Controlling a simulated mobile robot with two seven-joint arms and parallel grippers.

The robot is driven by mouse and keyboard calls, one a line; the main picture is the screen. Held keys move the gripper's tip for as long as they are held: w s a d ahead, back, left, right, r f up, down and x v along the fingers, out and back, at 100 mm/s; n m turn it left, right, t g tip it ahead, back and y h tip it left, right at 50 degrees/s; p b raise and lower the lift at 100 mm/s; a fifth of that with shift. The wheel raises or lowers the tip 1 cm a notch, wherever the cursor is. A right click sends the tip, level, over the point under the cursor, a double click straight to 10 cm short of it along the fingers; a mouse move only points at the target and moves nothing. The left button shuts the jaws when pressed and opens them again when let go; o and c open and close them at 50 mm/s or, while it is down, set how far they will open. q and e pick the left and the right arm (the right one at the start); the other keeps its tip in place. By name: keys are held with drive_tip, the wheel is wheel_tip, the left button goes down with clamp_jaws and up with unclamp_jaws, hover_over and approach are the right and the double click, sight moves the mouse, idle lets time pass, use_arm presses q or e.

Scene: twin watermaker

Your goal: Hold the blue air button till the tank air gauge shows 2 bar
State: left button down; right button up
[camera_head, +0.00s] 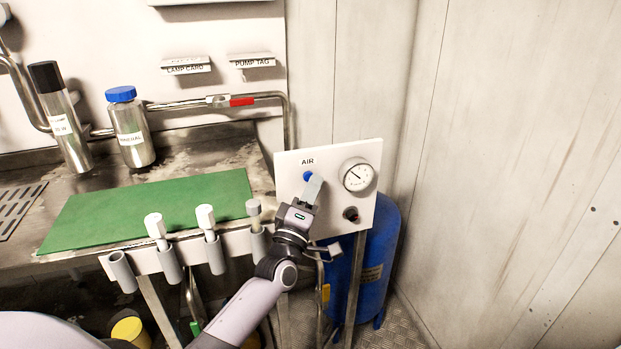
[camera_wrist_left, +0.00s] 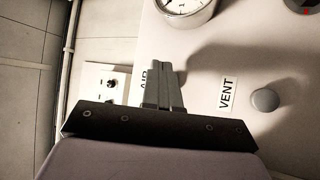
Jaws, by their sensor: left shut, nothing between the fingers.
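The blue air button (camera_head: 308,176) is on a white panel (camera_head: 331,156) under the label AIR, partly covered by my left gripper. My left gripper (camera_head: 314,183) is shut and empty, its fingertips at the button. I cannot tell whether they press it. In the left wrist view the shut fingers (camera_wrist_left: 162,72) point at the panel and hide the button. The tank air gauge (camera_head: 357,175) is to the right of the button, with a white dial and a thin needle. Its value is too small to read. In the wrist view only the gauge's lower part (camera_wrist_left: 186,12) shows. My right gripper is not in view.
A dark knob (camera_head: 351,214) is below the gauge. The wrist view shows a VENT label (camera_wrist_left: 227,95) and a grey round knob (camera_wrist_left: 265,100). The blue tank (camera_head: 374,265) stands behind the panel. A bench with a green mat (camera_head: 150,208) and several tube holders is at left.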

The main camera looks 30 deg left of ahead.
use_arm(q)
drive_tip(key=shift+s+a, duration=0.1)
drive_tip(key=shift+a, duration=0.45)
drive_tip(key=shift+s+d+p, duration=0.25)
drive_tip(key=shift+s+p, duration=0.25)
drive_tip(key=shift+s, duration=0.3)
drive_tip(key=shift+d, duration=0.2)
drive_tip(key=s+d+p, duration=0.1)
drive_tip(key=d, duration=0.1)
drive_tip(key=s+d+p, duration=0.1)
drive_tip(key=s, duration=0.1)
drive_tip(key=shift+d, duration=0.4)
